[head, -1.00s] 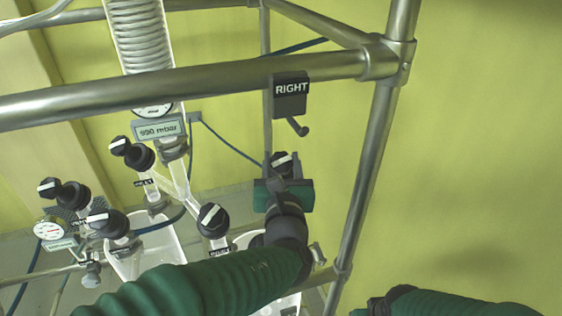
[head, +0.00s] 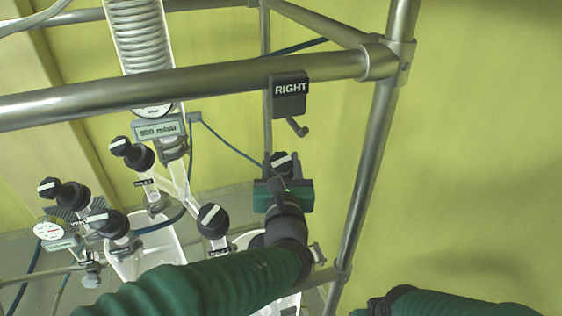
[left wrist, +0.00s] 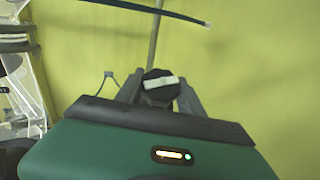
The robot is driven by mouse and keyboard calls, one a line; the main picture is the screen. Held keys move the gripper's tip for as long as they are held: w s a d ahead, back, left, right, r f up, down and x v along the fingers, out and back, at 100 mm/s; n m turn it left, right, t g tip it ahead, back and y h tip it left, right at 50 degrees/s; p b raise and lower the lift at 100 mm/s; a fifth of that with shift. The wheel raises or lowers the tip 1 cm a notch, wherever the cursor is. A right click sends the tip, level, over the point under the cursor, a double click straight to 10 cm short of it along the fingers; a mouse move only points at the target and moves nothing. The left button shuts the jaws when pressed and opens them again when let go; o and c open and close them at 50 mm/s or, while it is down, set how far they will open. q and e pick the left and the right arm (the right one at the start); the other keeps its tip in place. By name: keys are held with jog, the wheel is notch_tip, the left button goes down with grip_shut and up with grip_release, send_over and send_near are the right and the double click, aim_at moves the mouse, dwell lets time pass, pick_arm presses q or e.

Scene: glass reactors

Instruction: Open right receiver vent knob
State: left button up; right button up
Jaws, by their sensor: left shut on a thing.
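The right receiver vent knob (head: 281,162) is black with a white bar across its face. It sits below the RIGHT sign (head: 290,88) in the head view. My left gripper (head: 281,172) is shut on this knob, with its green body just below it. In the left wrist view the knob (left wrist: 160,86) lies between the two dark fingers of the gripper (left wrist: 158,92), its white bar nearly level with a slight tilt. The stem behind the knob is hidden. Of my right arm only a green sleeve shows at the bottom right; its gripper cannot be seen.
A thick metal rail (head: 190,92) crosses above my left gripper, and an upright post (head: 366,180) stands to its right. Several other black knobs, such as one at the lower middle (head: 212,220), stand on glassware to the left.

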pick_arm(q)
jog(key=shift+d+f, duration=0.1)
jog(key=o, duration=1.4)
jog(key=shift+s, duration=0.2)
